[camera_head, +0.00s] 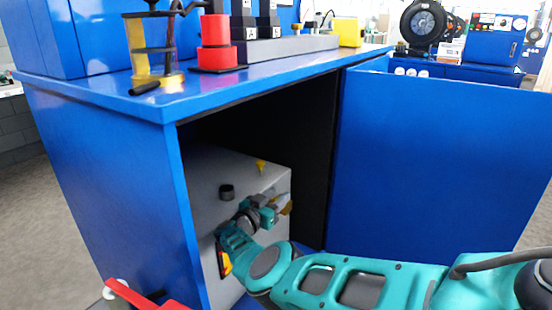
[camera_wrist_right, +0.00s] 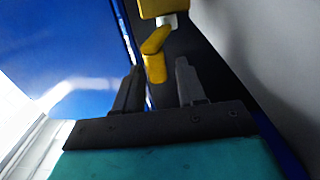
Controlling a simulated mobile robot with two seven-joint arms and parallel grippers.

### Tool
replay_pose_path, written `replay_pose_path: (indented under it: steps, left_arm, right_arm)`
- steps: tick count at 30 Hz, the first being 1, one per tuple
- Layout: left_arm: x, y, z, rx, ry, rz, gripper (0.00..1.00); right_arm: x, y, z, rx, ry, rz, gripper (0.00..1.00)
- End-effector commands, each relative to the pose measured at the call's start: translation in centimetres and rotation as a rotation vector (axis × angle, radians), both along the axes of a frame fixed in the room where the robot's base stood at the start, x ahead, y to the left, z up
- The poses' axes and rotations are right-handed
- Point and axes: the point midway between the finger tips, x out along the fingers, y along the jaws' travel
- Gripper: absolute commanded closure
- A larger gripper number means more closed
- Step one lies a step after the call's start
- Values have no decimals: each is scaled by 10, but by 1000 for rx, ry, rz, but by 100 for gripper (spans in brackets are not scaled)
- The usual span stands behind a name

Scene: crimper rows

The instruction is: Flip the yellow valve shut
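The yellow valve (camera_wrist_right: 155,60) shows in the right wrist view, with its bent yellow handle just past and between the fingertips. In the head view a yellow part (camera_head: 287,208) shows at the side of the grey box, partly hidden by my gripper. My right gripper (camera_head: 272,207) is inside the open blue cabinet at that box. In the wrist view its two dark fingers (camera_wrist_right: 158,76) are spread apart with nothing clearly held between them. Whether a finger touches the handle I cannot tell. My left gripper is not in view.
The grey box (camera_head: 205,180) stands inside the blue cabinet (camera_head: 150,190), with a small yellow piece (camera_head: 261,166) on its top. The open blue door (camera_head: 440,170) stands to the right, behind my right arm. A red object (camera_head: 145,295) shows at the lower left.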

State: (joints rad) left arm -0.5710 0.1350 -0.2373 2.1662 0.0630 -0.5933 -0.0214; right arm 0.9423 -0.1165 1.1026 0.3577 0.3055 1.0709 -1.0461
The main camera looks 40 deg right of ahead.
Motion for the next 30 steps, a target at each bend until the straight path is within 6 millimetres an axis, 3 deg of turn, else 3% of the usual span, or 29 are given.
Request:
replay_pose_path:
  steps: [3, 14, 21, 30]
  left_arm:
    - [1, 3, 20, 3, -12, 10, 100]
    - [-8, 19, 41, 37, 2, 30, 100]
    - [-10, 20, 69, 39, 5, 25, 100]
    - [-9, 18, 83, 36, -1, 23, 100]
  right_arm:
    - [0, 0, 27, -2, -2, -1, 60]
    - [0, 0, 103, -1, -4, -1, 60]
    - [0, 0, 155, 0, -4, -1, 60]
    - [0, 0, 187, 0, -2, 0, 60]
